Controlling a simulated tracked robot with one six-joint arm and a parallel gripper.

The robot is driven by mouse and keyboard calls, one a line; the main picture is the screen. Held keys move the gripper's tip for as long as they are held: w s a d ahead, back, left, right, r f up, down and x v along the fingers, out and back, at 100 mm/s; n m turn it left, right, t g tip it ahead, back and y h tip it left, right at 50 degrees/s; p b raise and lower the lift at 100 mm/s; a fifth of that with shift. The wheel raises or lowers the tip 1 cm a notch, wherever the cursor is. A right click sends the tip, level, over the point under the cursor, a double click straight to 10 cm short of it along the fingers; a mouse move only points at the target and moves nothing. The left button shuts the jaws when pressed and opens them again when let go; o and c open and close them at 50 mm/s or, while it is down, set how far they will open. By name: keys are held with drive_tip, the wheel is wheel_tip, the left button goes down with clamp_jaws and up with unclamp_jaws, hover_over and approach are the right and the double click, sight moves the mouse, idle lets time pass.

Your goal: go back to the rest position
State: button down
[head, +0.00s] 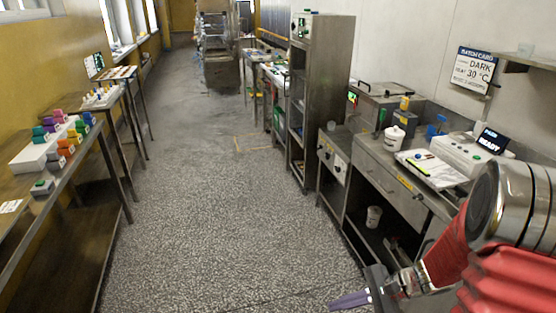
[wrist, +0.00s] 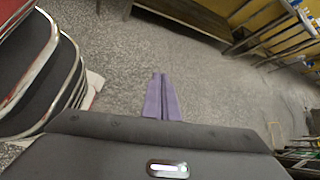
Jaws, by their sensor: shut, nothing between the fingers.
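My gripper (head: 350,300) is low at the bottom right of the head view, in front of the speckled floor. Its purple fingers (wrist: 161,98) point out over the floor in the wrist view. They lie together, shut, with nothing between them. The red and steel arm comes in from the right edge of the head view. My gripper is apart from the benches and touches nothing that I can see.
A steel counter (head: 385,165) with a batch card (head: 472,70) above it runs along the right. A tall steel rack (head: 318,90) stands beyond it. A table (head: 70,165) with coloured blocks is at the left. The floor (head: 215,220) between is clear.

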drive_tip(key=s+r+n+t+h, duration=0.2)
drive_tip(key=s+r+n+h, duration=0.3)
drive_tip(key=r, duration=0.7)
drive_tip(key=s+r+n+t+h, duration=0.1)
drive_tip(key=s+r+n+h, duration=0.4)
drive_tip(key=s+r+n, duration=0.3)
wheel_tip(320, 180, up, 4)
drive_tip(key=shift+s+a+r+n+t, duration=0.2)
drive_tip(key=shift+s+a+n+t, duration=0.2)
drive_tip(key=shift+n, duration=0.4)
idle(0.4)
